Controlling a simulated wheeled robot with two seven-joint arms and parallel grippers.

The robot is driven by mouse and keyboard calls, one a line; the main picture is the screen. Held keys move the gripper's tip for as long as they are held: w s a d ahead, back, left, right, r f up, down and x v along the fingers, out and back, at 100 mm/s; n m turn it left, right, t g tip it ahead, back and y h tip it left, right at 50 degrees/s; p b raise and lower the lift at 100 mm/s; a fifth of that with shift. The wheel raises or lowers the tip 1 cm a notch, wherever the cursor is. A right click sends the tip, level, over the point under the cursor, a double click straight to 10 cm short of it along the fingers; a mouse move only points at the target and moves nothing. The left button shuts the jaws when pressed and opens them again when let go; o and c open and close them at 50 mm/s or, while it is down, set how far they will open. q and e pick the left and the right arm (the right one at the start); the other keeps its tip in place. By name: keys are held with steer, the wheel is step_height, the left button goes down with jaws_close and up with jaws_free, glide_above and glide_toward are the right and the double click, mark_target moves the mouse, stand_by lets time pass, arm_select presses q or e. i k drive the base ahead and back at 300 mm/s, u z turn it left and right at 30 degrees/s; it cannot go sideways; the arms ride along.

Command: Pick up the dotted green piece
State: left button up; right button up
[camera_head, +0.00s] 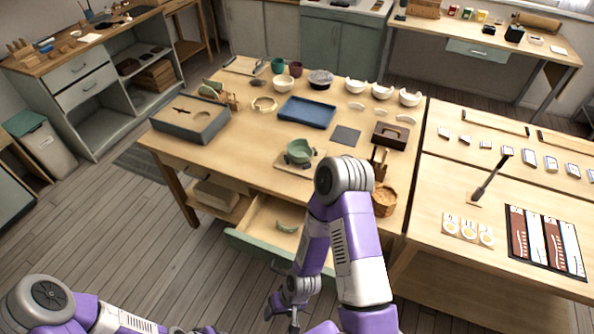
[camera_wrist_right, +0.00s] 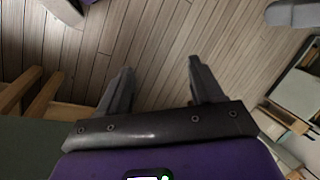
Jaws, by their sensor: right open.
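A small curved green piece (camera_head: 287,228) lies in the open drawer (camera_head: 262,213) under the middle table; dots on it are too small to make out. A green bowl-like piece (camera_head: 299,150) sits on a small stand on the tabletop. My right gripper (camera_head: 281,317) hangs low over the floor, in front of the drawer and apart from the green piece. In the right wrist view my right gripper (camera_wrist_right: 162,78) is open and empty, with only floor planks between its fingers. My left arm enters at the bottom left; its gripper is outside the picture.
The table (camera_head: 233,165) carries a blue tray (camera_head: 307,112), a grey box (camera_head: 191,121), a wicker basket (camera_head: 384,201) and several white bowl pieces. A second table (camera_head: 440,215) stands on the right.

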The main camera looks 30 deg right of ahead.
mark_target(283, 229)
steer(key=z, duration=0.2)
steer(key=i, duration=0.6)
steer(key=u, duration=0.15)
